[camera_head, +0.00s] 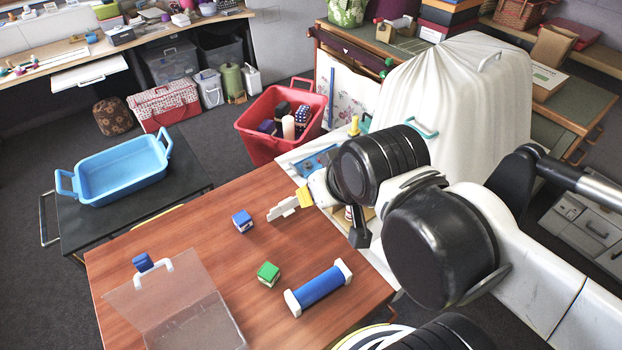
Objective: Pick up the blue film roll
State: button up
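The blue film roll (320,286) is a blue cylinder with white squarish end caps. It lies on its side on the brown wooden table (185,235), near the table's right front part, slanting up to the right. Nothing touches it. My gripper (350,222) is above the table's right edge, up and to the right of the roll and apart from it. My dark wrist joints hide most of it, so its finger opening does not show. I see nothing clearly held in it.
A green-and-white block (268,273) sits left of the roll, and a blue-and-white block (242,221) lies farther back. A white stepped piece (284,208) is near my gripper. A clear box (190,318) stands at front left. A red bin (262,143) stands behind the table.

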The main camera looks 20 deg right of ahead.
aim_at(297, 301)
jog(key=k+l+u, duration=0.45)
jog(key=k+l, duration=0.6)
jog(key=l, duration=0.15)
